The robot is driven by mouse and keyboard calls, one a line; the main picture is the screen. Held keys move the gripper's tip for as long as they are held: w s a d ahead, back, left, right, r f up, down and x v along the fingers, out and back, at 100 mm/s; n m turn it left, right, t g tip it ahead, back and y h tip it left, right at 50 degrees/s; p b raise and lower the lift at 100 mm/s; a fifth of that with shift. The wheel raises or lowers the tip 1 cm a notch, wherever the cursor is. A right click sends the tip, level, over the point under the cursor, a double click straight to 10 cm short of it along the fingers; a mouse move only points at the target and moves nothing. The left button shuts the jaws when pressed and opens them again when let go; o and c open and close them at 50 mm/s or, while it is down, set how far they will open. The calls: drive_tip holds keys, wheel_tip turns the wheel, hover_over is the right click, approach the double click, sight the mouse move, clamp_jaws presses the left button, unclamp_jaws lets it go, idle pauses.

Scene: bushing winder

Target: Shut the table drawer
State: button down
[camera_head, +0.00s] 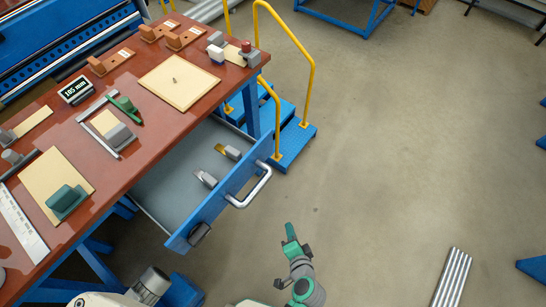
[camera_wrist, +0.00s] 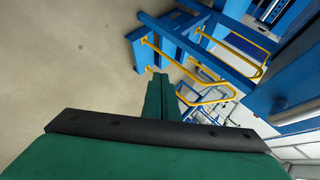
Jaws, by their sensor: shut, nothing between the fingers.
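The table drawer (camera_head: 170,183) is pulled out from under the red-brown table (camera_head: 135,140). Its blue front panel (camera_head: 215,208) carries a silver handle (camera_head: 262,190). Two small grey and yellowish items lie inside the drawer. My gripper (camera_head: 291,232) is green and stands over the floor, below and to the right of the handle in the head view, apart from the drawer. Its fingers (camera_wrist: 160,90) are together and empty in the wrist view. The drawer's identity in the wrist view is unclear.
Blue steps (camera_head: 290,140) with yellow rails (camera_head: 310,70) stand beyond the drawer's far end. Tools, boards and blocks lie on the tabletop. Metal bars (camera_head: 453,278) lie on the floor at lower right.

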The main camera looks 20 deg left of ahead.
drive_tip(key=w+r+y, duration=0.3)
drive_tip(key=w, duration=0.3)
drive_tip(key=n+g+y, duration=0.4)
drive_tip(key=y, duration=0.5)
approach(264, 152)
drive_tip(key=x, duration=0.6)
drive_tip(key=shift+a+f, duration=0.1)
drive_tip(key=shift+a, duration=0.15)
